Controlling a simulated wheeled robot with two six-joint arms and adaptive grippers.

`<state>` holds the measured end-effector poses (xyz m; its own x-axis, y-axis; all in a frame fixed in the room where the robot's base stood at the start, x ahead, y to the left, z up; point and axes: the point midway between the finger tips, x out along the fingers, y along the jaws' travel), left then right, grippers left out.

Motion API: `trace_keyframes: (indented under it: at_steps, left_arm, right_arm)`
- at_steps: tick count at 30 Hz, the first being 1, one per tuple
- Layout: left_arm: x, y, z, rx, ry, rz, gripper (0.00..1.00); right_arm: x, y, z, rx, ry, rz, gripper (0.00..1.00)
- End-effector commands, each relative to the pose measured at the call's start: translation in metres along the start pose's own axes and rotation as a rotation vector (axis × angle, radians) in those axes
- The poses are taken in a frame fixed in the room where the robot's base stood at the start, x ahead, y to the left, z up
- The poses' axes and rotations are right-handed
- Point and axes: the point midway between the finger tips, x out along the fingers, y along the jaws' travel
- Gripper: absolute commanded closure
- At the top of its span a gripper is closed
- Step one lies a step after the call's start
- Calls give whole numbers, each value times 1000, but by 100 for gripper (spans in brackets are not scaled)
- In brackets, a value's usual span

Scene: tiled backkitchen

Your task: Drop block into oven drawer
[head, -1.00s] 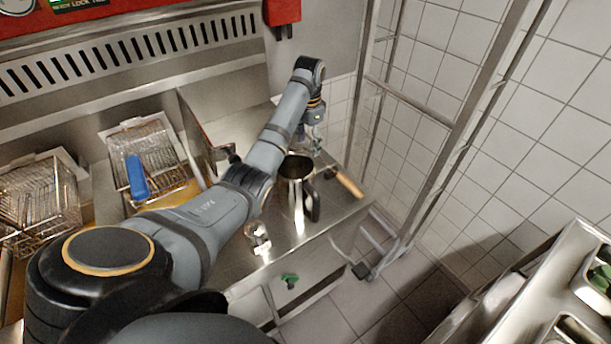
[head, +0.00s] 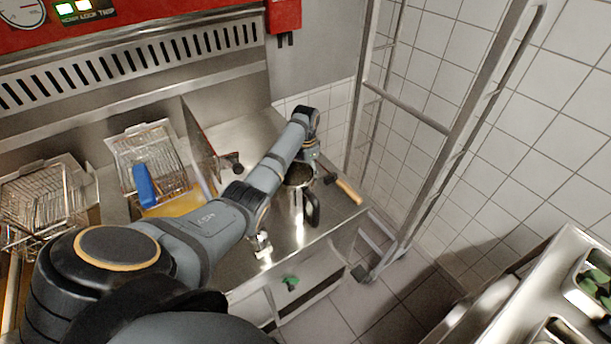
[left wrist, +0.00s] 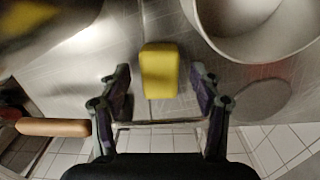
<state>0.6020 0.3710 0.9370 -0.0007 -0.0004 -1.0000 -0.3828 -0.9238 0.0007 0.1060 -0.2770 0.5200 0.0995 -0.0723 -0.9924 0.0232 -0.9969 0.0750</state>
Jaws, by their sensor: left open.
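A yellow block (left wrist: 159,72) lies on the steel counter in the left wrist view, ahead of and between the two fingers of my left gripper (left wrist: 162,92). The fingers are spread and not closed on it. In the head view, my left arm reaches over the counter and its wrist (head: 306,152) is behind the steel pot; the fingers and the block are hidden there. A pale drawer-like compartment (head: 318,275) is below the counter's front edge, with a green item (head: 290,282) at it; I cannot tell if this is the oven drawer. My right gripper is not in view.
A steel pot (head: 298,205) with a black handle stands close to the gripper; its rim (left wrist: 240,58) is right of the block in the wrist view. A wooden-handled tool (head: 348,191) lies at the counter's right edge. Fryer baskets (head: 150,160) are left. A metal rack (head: 440,130) stands right.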

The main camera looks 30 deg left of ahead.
Motion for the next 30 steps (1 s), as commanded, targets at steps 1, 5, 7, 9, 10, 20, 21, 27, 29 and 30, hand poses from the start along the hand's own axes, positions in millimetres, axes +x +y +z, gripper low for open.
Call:
trace_keyframes:
  at_steps: [1, 5, 7, 9, 10, 20, 21, 27, 29, 30]
  left_arm:
    - [0, 0, 0, 0, 0, 0, 36]
    - [0, 0, 0, 0, 0, 0, 43]
    - [0, 0, 0, 0, 0, 0, 52]
    - [0, 0, 0, 0, 0, 0, 62]
    - [0, 0, 0, 0, 0, 0, 66]
    - [-1, 0, 0, 0, 1, -1, 96]
    - [-1, 0, 0, 0, 1, -1, 96]
    - [-16, -1, -1, 0, 5, -4, 96]
    - [-29, -1, -1, 0, 6, -5, 96]
    - [-39, -2, -2, 0, 7, -5, 96]
  right_arm:
    - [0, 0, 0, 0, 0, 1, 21]
    - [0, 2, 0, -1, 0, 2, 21]
    - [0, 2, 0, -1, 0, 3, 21]
    - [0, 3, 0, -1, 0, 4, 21]
    - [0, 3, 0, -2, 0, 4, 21]
    - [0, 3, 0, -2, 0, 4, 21]
    - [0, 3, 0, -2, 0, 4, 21]
    - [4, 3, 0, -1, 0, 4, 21]
    - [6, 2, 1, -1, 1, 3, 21]
    - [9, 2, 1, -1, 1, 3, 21]
